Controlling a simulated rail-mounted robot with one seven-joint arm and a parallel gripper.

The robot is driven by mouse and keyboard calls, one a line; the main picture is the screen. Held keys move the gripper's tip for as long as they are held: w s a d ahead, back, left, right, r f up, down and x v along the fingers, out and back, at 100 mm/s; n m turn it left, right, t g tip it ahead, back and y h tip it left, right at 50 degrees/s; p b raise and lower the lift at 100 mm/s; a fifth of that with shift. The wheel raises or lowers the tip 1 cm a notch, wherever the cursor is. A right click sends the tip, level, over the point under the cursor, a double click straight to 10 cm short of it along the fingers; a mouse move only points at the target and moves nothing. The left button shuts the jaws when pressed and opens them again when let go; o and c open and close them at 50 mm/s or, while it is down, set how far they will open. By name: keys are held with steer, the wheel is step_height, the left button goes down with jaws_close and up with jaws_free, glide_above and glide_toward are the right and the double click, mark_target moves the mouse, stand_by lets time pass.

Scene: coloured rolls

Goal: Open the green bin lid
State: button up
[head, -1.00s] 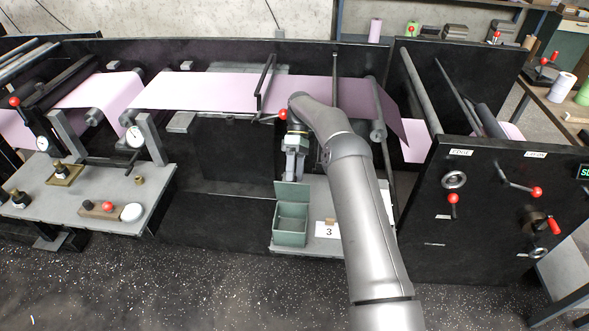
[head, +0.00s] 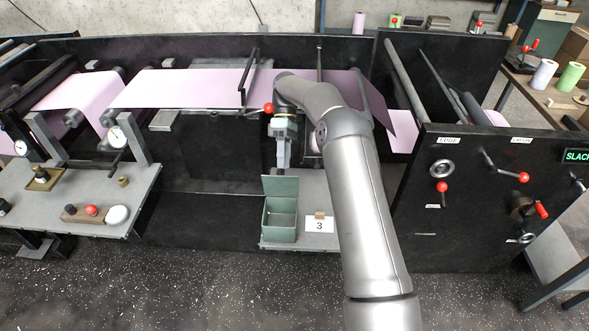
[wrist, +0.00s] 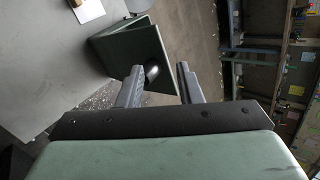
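The green bin (head: 280,236) stands on a grey shelf, and its open interior shows. Its lid (head: 281,187) stands raised, roughly upright at the back edge of the bin. My gripper (head: 283,168) points down just behind the top of the lid; whether they touch cannot be told. In the wrist view my gripper's two fingers (wrist: 159,72) are apart with nothing held between them. The bin (wrist: 105,47) lies beyond them there, with the lid (wrist: 168,67) on its near side and a pale rounded knob on it showing between the fingers.
A card marked 3 (head: 320,225) and a small brown block (head: 320,215) sit right of the bin. Pink web (head: 190,88) runs across the machine behind. A black panel with red-knobbed levers (head: 480,200) stands to the right. The floor in front is clear.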

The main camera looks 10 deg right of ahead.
steer(key=s+r, duration=0.2)
steer(key=s+r+b, duration=0.1)
steer(key=s+r, duration=0.1)
steer(key=shift+d+r, duration=0.2)
steer(key=shift+r, duration=0.15)
steer(key=s+r+b, duration=0.2)
steer(key=s+r, duration=0.2)
steer(key=s, duration=0.4)
steer(key=shift+s+d, duration=0.2)
steer(key=shift+d, duration=0.2)
